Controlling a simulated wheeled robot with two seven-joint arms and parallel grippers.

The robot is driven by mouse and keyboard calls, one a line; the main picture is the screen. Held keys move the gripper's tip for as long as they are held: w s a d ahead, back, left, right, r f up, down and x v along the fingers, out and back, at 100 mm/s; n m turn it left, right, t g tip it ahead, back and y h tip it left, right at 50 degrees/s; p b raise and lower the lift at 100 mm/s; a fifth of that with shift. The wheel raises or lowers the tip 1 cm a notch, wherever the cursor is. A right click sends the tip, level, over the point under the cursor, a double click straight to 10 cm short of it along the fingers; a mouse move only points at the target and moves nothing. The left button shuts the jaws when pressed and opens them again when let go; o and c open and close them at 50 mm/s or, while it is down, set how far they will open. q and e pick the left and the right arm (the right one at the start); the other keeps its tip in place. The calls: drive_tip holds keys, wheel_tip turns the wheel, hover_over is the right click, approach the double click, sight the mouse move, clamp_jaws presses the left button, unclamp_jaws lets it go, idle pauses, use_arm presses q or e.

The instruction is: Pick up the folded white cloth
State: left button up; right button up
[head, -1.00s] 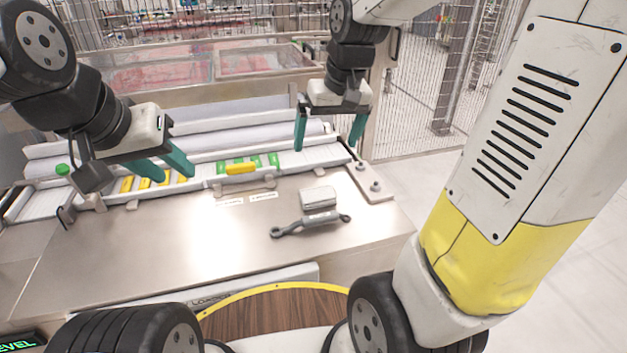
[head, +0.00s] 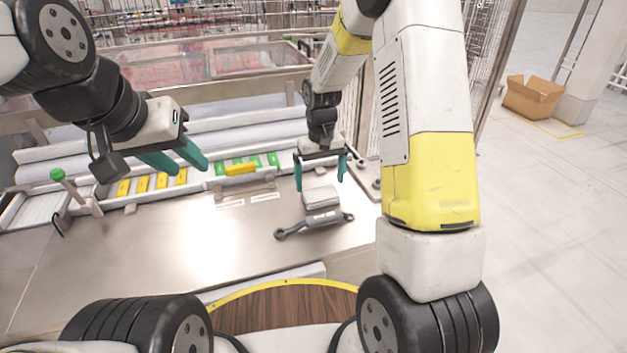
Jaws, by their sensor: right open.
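The folded white cloth (head: 320,195) lies on the steel worktop as a small pale bundle, just behind a grey tool. My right gripper (head: 320,185) is open and empty, pointing down. In the picture its two teal fingertips lie to the left and right of the cloth's far side. The exact height above the cloth is hard to tell. My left gripper (head: 191,170) is open and empty over the left part of the tray strip, with its teal fingers apart.
The grey tool (head: 315,224) with rounded ends lies right in front of the cloth. A strip with yellow (head: 143,184) and green (head: 273,159) pieces runs behind. A green-topped knob (head: 57,174) stands at left. The worktop's left middle is clear. A cardboard box (head: 533,97) sits on the floor.

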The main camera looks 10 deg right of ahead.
sight(320, 191)
wheel_tip(320, 191, down, 3)
drive_tip(key=shift+f, duration=0.2)
drive_tip(key=shift+c, duration=0.4)
drive_tip(key=c, duration=1.1)
drive_tip(key=shift+r, duration=0.1)
